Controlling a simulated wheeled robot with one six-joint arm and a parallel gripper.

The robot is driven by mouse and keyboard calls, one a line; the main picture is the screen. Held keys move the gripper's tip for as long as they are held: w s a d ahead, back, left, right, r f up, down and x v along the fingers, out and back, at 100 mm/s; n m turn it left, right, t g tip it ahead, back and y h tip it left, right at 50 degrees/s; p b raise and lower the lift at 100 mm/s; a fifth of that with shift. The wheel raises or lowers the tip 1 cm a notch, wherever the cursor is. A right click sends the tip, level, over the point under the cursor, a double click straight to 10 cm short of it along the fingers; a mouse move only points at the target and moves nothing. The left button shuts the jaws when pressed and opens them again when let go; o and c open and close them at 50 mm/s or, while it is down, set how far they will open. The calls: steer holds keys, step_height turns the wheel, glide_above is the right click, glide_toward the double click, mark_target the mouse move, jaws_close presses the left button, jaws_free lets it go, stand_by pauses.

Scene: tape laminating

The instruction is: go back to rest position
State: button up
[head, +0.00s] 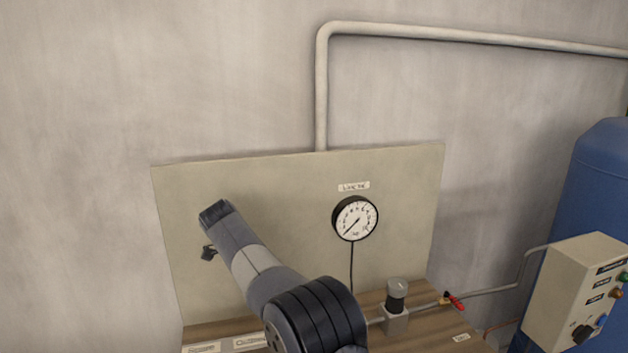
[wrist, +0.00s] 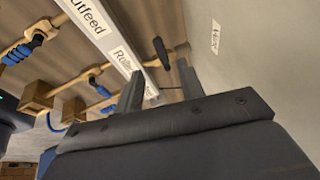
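My arm (head: 258,270) reaches up and left in front of the pale back panel (head: 400,175) in the head view. Its far end is near the panel's left part, and the gripper fingers cannot be made out clearly there. In the wrist view my gripper (wrist: 161,82) shows two dark fingers standing apart, with nothing held between them. A dark handle-like part (wrist: 161,52) shows beyond the gap between the fingers, apart from them as far as I can tell.
A gauge (head: 355,218) hangs on the panel, above a valve block (head: 396,316) on the wooden bench (head: 430,325). A control box (head: 577,292) and blue tank (head: 595,185) stand right. The wrist view shows a labelled rail (wrist: 92,24) and blue-handled valves (wrist: 22,52).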

steer(key=x, duration=0.8)
steer(key=shift+d+f+p, duration=0.2)
steer(key=shift+f+p, duration=0.1)
steer(key=shift+f, duration=0.05)
steer(key=shift+s+d+r+n+t+y+b, duration=0.1)
steer(key=shift+s+d+n+t+y+b, duration=0.15)
steer(key=shift+n, duration=0.3)
steer(key=shift+s+n+t+y+b, duration=0.15)
steer(key=shift+s+n+b, duration=0.15)
steer(key=shift+n, duration=0.25)
steer(key=shift+s+d+r, duration=0.1)
